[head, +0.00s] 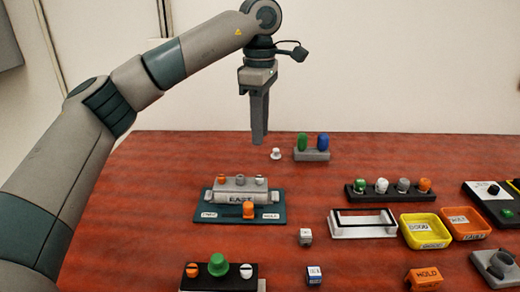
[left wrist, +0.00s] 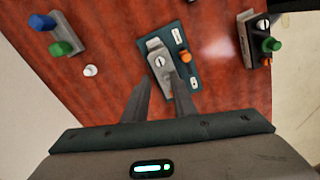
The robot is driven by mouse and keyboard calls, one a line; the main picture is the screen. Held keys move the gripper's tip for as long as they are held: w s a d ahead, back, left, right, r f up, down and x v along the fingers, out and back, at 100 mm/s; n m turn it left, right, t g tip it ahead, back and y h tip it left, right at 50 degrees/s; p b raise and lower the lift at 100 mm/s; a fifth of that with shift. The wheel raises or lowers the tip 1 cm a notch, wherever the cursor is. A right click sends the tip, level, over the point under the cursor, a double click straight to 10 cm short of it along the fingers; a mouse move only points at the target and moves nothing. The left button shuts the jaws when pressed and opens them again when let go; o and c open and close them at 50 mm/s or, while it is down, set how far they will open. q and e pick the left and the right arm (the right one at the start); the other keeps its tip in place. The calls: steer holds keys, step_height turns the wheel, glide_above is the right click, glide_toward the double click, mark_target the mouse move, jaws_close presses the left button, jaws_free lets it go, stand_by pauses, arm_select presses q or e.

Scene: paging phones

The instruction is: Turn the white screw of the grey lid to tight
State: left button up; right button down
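A grey lid (head: 228,188) marked EAST lies on a dark teal board (head: 213,208). Along its top sit an orange screw (head: 222,179) at the left, a pale screw (head: 240,180) in the middle and another pale screw (head: 260,181) at the right; which is white is hard to tell in the head view. In the left wrist view a slotted white screw head (left wrist: 160,61) shows on the lid (left wrist: 158,48). My left gripper (head: 259,141) hangs pointing down, above and behind the lid, touching nothing. Its fingers (left wrist: 159,76) are apart and empty; the right finger covers the lid's near end.
A small white knob (head: 276,154) stands on the table near a grey block (head: 312,155) with green and blue pegs. A screw rack (head: 378,196), a white frame (head: 362,231), yellow (head: 426,231) and orange (head: 466,223) trays lie right. A black block (head: 205,281) with knobs is in front.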

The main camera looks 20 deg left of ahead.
arm_select(q)
step_height(320, 180, up, 5)
steer(key=shift+f, duration=0.1)
arm_select(e)
steer(key=shift+w+d+f, duration=0.1)
steer(key=shift+f, duration=0.25)
